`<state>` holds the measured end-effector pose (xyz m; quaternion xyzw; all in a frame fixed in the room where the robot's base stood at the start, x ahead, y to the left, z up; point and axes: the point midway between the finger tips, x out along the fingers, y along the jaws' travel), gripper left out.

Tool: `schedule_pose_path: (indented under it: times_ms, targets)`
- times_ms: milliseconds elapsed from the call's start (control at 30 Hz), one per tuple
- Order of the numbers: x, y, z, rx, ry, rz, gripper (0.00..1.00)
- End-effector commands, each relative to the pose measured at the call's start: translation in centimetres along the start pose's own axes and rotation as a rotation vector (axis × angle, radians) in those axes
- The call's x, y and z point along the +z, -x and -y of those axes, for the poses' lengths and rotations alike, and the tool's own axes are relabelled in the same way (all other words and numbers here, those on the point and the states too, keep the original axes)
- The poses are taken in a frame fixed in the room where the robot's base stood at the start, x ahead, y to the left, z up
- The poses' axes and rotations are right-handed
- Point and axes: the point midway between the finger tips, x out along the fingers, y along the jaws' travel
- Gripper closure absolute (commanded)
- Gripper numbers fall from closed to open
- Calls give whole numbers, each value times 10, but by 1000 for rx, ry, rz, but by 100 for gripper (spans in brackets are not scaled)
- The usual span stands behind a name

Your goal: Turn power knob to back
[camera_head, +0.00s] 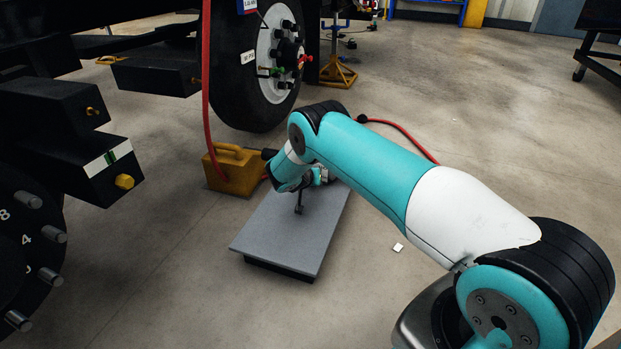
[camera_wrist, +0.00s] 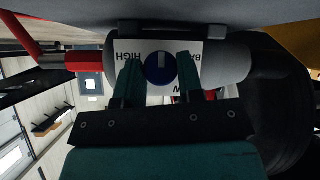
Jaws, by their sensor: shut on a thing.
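The power knob (camera_wrist: 157,70) is a small round dark-blue dial with a pale pointer mark in the wrist view. The mark points toward the top of the picture. The knob sits on a white label plate (camera_wrist: 150,48) that reads HIGH on the left and BA, partly covered, on the right, both upside down. My gripper (camera_wrist: 159,78) is shut on the knob, one finger on each side.
A grey cylinder (camera_wrist: 232,70) runs behind the label plate, with a red fitting (camera_wrist: 84,61) at left. In the head view a flat grey slab (camera_head: 278,240) lies under my wrist. A yellow box (camera_head: 235,172) with a red hose and a large wheel (camera_head: 240,70) stand close by.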

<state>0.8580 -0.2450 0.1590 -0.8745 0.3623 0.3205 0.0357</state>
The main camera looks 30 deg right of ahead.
Motion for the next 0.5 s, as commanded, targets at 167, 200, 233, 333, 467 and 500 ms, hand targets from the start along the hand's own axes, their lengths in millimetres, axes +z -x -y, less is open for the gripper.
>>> schedule_pose_path:
  times_ms: [167,200,233,333,467,500]
  targets:
    - [0,0,0,0,0,-1,89]
    - [0,0,0,-1,-1,-1,89]
    - [0,0,0,-1,-1,-1,58]
    - [0,0,0,-1,-1,-1,40]
    - [0,0,0,-1,-1,-1,40]
    - [0,0,0,-1,-1,-1,40]
